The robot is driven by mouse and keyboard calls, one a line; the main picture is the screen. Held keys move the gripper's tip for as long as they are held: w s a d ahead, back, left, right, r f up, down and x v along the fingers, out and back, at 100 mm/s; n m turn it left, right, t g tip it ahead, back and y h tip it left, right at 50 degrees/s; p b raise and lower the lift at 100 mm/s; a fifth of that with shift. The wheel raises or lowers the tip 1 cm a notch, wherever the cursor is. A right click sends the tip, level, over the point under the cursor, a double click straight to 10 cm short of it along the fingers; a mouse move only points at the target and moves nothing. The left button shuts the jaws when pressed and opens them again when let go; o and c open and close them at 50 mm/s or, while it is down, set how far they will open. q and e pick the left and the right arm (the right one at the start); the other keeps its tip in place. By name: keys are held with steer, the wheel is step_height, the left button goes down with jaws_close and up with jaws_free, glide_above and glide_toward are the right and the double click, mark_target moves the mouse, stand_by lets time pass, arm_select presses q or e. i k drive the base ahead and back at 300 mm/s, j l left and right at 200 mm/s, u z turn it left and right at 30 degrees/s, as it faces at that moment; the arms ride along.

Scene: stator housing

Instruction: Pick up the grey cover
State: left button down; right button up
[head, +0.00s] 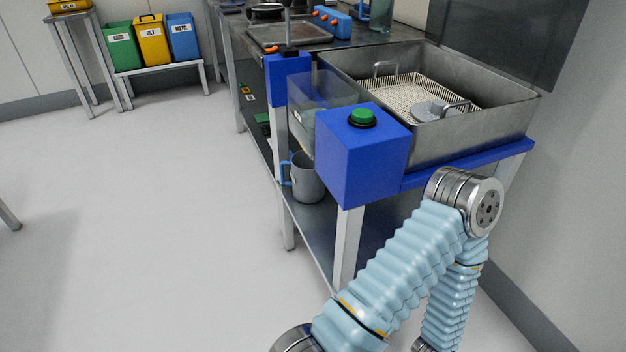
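A flat, round grey piece (430,110), which looks like the grey cover, lies in a mesh basket (412,93) inside a deep metal basin (505,115) at the upper right. The basket handle partly overlaps it, and I cannot make out its full shape. My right arm comes in from the lower right, bent in front of the basin's stand. Neither of my grippers shows in the head view.
A blue box with a green button (362,117) stands at the basin's front corner. A grey mug (307,182) is on the lower shelf. Green, yellow and blue bins (152,42) stand at the back left. The floor (140,220) at left is clear.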

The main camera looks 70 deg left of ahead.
mark_target(423, 112)
steer(key=l+u, duration=0.15)
steer(key=u, duration=0.7)
steer(key=i+j+u, duration=0.1)
steer(key=u, duration=0.35)
steer(key=i+j+u, duration=0.15)
steer(key=u, duration=0.35)
